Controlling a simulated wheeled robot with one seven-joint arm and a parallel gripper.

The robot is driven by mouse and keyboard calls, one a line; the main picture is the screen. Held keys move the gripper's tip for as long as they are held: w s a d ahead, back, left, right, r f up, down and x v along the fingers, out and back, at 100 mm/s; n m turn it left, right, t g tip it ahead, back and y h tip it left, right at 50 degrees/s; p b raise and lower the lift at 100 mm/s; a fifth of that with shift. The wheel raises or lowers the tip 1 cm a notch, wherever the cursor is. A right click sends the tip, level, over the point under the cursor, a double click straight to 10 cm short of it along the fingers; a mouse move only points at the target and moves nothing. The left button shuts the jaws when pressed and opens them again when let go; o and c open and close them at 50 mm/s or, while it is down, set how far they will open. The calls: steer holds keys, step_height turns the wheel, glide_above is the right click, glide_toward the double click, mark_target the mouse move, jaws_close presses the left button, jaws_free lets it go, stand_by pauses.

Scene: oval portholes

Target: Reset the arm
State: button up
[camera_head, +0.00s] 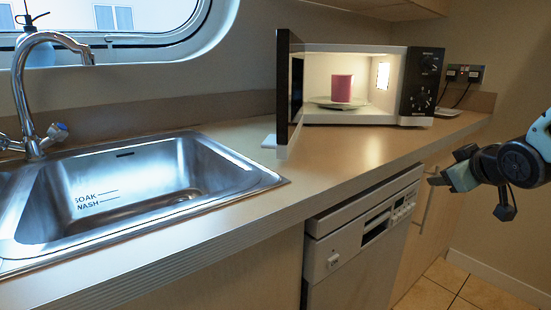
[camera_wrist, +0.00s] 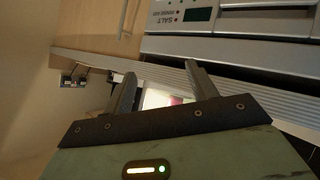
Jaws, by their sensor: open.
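My gripper (camera_head: 452,170) is at the right of the head view, in front of the counter's edge and apart from everything. In the wrist view my gripper (camera_wrist: 160,88) shows two spread fingers with nothing between them. The fingers point toward the counter edge and the lit microwave behind it. A pink cup (camera_head: 342,88) stands upright on the plate (camera_head: 318,101) inside the microwave (camera_head: 418,88). The microwave door (camera_head: 284,90) is open, swung out on the left.
A metal sink (camera_head: 135,195) with a tap (camera_head: 30,95) is at the left. A dishwasher (camera_head: 345,250) sits under the counter (camera_head: 370,160), left of my gripper. Sockets (camera_head: 463,74) with cables are on the back wall. The counter in front of the microwave is clear.

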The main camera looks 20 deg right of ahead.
steer(key=s+a+f+m+g+y, duration=0.1)
steer(key=s+a+f+g+y, duration=0.2)
steer(key=a+f, duration=0.45)
steer(key=s+a+f+m+g+y, duration=0.1)
steer(key=s+a+f+g, duration=0.3)
steer(key=a, duration=0.7)
steer(key=s+a+n+g, duration=0.2)
steer(key=s+a+n, duration=0.3)
steer(key=a, duration=0.4)
steer(key=s+a+n+g, duration=0.2)
steer(key=s+a+n, duration=0.1)
steer(key=s+a, duration=0.6)
step_height(320, 180, up, 24)
steer(key=w+p, duration=0.1)
steer(key=p, duration=2.2)
steer(key=shift+a+y, duration=0.3)
steer(key=shift+a, duration=0.05)
steer(key=shift+d+f, duration=0.1)
